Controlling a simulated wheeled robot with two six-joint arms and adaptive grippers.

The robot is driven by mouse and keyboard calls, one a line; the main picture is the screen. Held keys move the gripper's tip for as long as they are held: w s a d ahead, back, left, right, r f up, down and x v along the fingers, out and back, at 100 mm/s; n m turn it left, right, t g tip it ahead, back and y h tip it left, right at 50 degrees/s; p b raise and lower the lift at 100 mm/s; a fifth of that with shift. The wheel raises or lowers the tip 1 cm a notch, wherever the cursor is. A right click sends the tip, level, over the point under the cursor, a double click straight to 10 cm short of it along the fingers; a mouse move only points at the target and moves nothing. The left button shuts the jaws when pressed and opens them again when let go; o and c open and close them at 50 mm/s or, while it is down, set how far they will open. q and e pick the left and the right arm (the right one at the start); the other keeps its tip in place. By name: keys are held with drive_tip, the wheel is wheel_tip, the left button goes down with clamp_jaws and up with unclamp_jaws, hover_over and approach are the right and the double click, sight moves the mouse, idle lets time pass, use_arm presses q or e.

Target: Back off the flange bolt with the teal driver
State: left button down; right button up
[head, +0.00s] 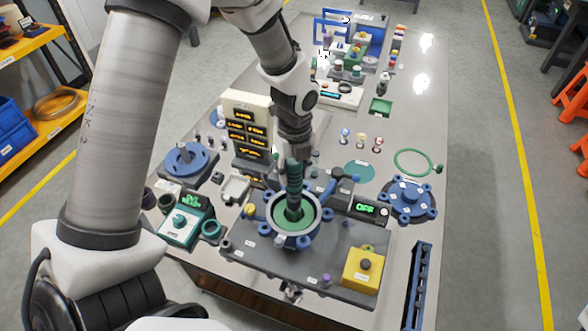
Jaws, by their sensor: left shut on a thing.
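My left gripper (294,150) comes down from above over the test fixture and is shut on a ribbed dark green-teal driver (294,180). The driver stands nearly upright, its lower end inside the blue flange ring (272,239) with a green inner face (311,213). The flange sits on a grey base plate (320,262). Whether the driver tip touches a bolt cannot be told; the driver and ring hide it. My right gripper is not in view.
A yellow button box (362,270) stands right of the flange, with an OFF display (370,208) behind it. A teal meter box (187,223) is at left. A blue flanged cover (410,200) lies at right. A cream panel (247,125) stands behind. The table's right side has bare patches.

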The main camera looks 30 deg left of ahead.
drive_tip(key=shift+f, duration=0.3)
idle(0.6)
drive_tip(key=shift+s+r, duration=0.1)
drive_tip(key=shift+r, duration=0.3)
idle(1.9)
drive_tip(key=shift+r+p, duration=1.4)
drive_tip(key=shift+p, duration=0.15)
idle(3.2)
